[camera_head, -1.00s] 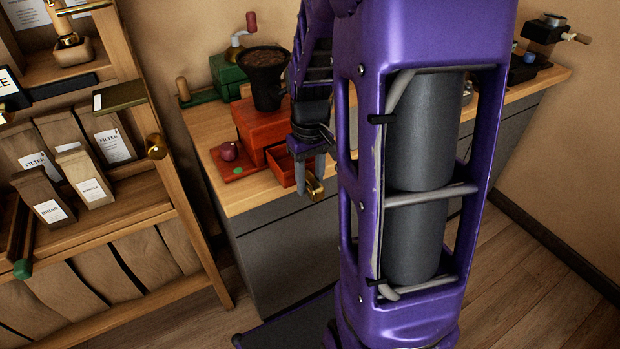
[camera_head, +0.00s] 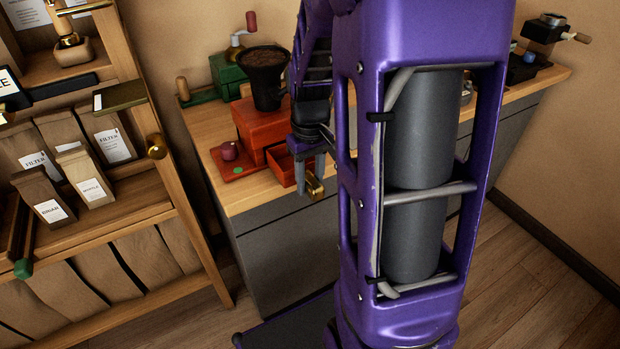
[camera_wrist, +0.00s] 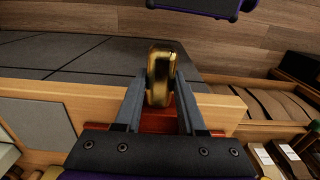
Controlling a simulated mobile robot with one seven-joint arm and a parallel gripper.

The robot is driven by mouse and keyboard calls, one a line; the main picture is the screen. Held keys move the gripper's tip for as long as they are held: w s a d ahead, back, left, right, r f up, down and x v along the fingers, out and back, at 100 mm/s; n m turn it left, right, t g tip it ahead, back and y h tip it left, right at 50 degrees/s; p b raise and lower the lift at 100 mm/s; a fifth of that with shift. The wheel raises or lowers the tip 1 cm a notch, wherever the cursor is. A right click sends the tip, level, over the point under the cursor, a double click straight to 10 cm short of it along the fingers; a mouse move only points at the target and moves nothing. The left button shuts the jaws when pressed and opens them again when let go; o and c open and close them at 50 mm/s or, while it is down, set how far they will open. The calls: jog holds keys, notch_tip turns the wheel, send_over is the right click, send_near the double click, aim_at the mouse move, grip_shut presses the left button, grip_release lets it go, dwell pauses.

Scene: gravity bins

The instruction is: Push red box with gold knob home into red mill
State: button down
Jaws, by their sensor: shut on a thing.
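The red mill (camera_head: 250,124) stands on the wooden counter, with a dark hopper (camera_head: 267,80) full of brown grounds or beans on top. The red box (camera_head: 281,168) is a drawer sticking out of the mill's front toward the counter's edge. Its gold knob (camera_head: 316,187) is at its front; the knob also shows large in the wrist view (camera_wrist: 161,75). My gripper (camera_head: 311,182) points down at the front of the box, with its two grey fingers closed on either side of the gold knob. Part of the box is hidden behind my gripper.
A green mill (camera_head: 229,72) stands behind the red one. A small dark red knob-like piece (camera_head: 229,151) is on the red base at left. A wooden shelf (camera_head: 140,188) with paper bags stands at the left. My purple arm blocks the counter's middle.

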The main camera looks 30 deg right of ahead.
jog(key=shift+w+a+p, duration=0.15)
jog(key=shift+w+p, duration=0.65)
jog(key=shift+w, duration=3.45)
jog(key=shift+c, duration=2.1)
grip_release()
jog(key=r, duration=0.2)
jog(key=w+r, duration=0.1)
jog(key=r, duration=0.1)
jog(key=r+p, duration=0.1)
jog(key=r, duration=0.1)
jog(key=shift+w+r, duration=0.2)
jog(key=shift+w, duration=0.05)
notch_tip(320, 180, up, 5)
jog(key=s, duration=0.2)
notch_tip(320, 180, up, 6)
send_over(292, 167)
jog(key=shift+p, duration=0.4)
